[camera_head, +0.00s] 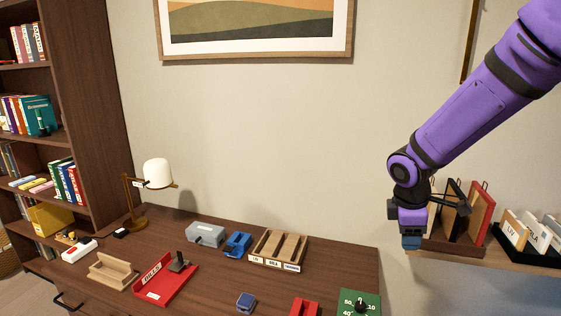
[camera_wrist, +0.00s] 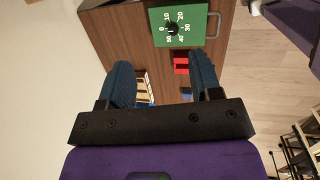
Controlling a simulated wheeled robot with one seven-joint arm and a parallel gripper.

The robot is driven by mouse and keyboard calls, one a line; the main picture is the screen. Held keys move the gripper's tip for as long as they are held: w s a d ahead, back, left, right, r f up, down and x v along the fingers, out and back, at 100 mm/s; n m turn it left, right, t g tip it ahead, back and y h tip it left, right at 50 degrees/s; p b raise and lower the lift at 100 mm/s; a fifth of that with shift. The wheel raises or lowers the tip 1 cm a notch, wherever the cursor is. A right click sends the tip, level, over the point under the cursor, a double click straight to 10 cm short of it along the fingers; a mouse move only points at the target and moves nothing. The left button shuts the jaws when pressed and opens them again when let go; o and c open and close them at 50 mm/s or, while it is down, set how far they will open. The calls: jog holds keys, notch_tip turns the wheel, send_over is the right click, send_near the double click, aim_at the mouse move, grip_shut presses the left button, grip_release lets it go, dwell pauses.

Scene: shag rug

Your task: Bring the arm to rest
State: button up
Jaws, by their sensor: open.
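My purple arm reaches in from the upper right in the head view. My gripper (camera_head: 411,242) points down at its lower end, to the right of the desk (camera_head: 225,285) and in front of a wall shelf. In the wrist view my gripper (camera_wrist: 162,82) shows two blue fingers spread wide apart. Nothing is between the fingertips except the view of the desk (camera_wrist: 125,42) farther off. The gripper is open and empty.
The desk holds a green dial board (camera_head: 372,304), a red tray (camera_head: 166,282), a wooden sorter (camera_head: 292,248), a blue item (camera_head: 246,302) and a lamp (camera_head: 157,174). A shelf (camera_head: 480,255) with file holders is close by my gripper. A bookcase (camera_head: 85,120) stands left.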

jog(key=s+r+m+t+y, duration=0.1)
jog(key=s+r+m, duration=0.6)
jog(key=s, duration=0.4)
jog(key=s+d+r+m+t+y, duration=0.1)
jog(key=s+r+m+t, duration=0.1)
jog(key=s+r+m, duration=0.5)
jog(key=shift+s+d+r+m+t, duration=0.15)
jog(key=shift+s+r+m+t, duration=0.2)
jog(key=shift+s+r, duration=1.75)
jog(key=shift+s+f, duration=0.55)
